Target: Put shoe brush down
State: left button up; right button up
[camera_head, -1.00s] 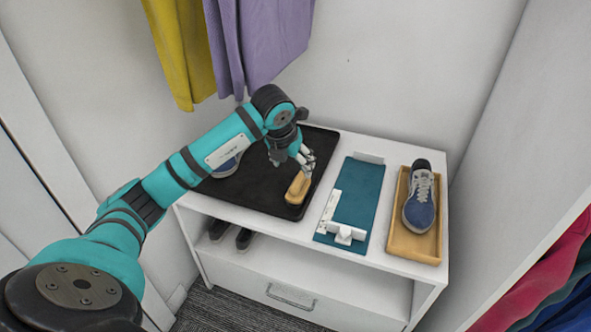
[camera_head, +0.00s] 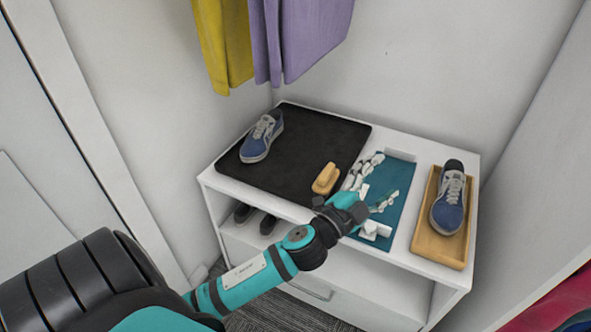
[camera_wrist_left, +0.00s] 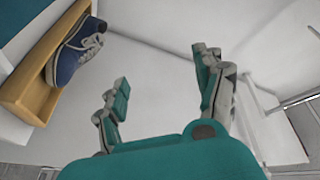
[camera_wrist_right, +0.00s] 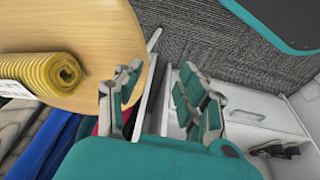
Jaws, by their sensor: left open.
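The wooden shoe brush (camera_head: 326,179) lies on the black mat (camera_head: 290,187), near the mat's right front edge. My left gripper (camera_head: 374,180) is open and empty, over the teal mat (camera_head: 397,178) to the right of the brush and apart from it. The left wrist view shows its spread fingers (camera_wrist_left: 160,100) with nothing between them. In the right wrist view my right gripper (camera_wrist_right: 150,100) has its fingers spread and empty. The right gripper does not show in the head view.
A blue shoe (camera_head: 262,137) stands at the back left of the black mat. Another blue shoe (camera_head: 449,203) stands in a wooden tray (camera_head: 437,250) at the right. Yellow and purple clothes (camera_head: 300,40) hang above. The right wrist view shows a rolled yellow towel (camera_wrist_right: 45,72) on a round wooden top.

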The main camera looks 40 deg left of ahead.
pick_arm(q)
jog(key=s+a+f+n+g+y, duration=0.2)
jog(key=s+f+n+g+y, duration=0.25)
jog(key=f, duration=0.55)
jog(key=s+a+f+n+g+y, duration=0.1)
jog(key=s+a+f+n+g, duration=0.3)
jog(key=s+f, duration=0.4)
jog(key=s+d+f+g+h, duration=0.1)
jog(key=s+d+f+g, duration=0.1)
jog(key=s+f, duration=0.1)
jog(key=s+d+f+g+h, duration=0.1)
jog(key=s+d+f+g, duration=0.1)
jog(key=s, duration=0.4)
jog(key=s+d+f+n+g+h, duration=0.1)
jog(key=s+d+f+g, duration=0.1)
jog(key=s+f+g, duration=0.2)
jog(key=shift+s+f, duration=0.4)
jog(key=shift+s, duration=0.3)
